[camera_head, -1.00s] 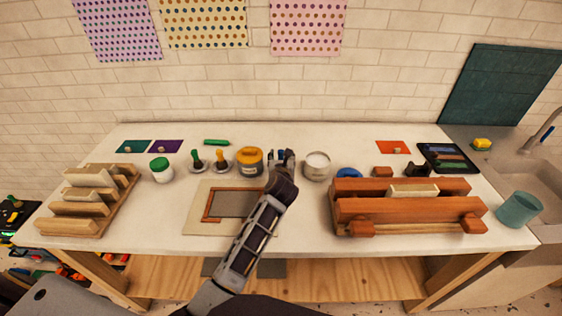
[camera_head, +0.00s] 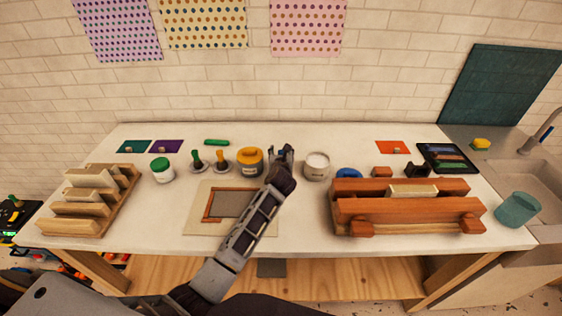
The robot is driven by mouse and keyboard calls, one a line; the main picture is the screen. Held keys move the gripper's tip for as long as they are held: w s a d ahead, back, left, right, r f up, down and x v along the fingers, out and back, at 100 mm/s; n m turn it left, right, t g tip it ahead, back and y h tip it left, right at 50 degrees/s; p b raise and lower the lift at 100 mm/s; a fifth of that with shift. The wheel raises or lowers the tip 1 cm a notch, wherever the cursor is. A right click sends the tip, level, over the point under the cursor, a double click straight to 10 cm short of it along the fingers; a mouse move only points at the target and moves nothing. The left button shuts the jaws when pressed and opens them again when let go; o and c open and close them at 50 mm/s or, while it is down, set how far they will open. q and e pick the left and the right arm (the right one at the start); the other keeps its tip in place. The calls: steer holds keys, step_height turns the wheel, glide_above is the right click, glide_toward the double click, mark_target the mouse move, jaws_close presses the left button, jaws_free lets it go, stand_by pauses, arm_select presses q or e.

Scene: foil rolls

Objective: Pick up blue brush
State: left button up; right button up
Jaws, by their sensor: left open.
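My left gripper (camera_head: 283,152) is open over the middle of the white table, between a yellow-lidded jar and a white pot. A blue brush does not show clearly; a small bluish patch at the fingers is too small to identify, and the gripper covers that spot. Two similar upright tools, one with a green handle (camera_head: 197,158) and one with a yellow handle (camera_head: 221,159), stand to the left of the yellow-lidded jar (camera_head: 249,161). My right gripper is out of view.
The white pot (camera_head: 317,166) stands close right of my gripper. A blue round item (camera_head: 349,174) lies partly behind the red-brown wooden press (camera_head: 405,208). A wooden frame (camera_head: 232,204) lies beside my forearm. A slotted wooden rack (camera_head: 92,203) stands at left. The table behind my gripper is clear.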

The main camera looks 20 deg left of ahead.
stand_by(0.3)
arm_select(q)
jaws_close()
steer(key=shift+r, duration=0.15)
steer(key=shift+r, duration=4.9)
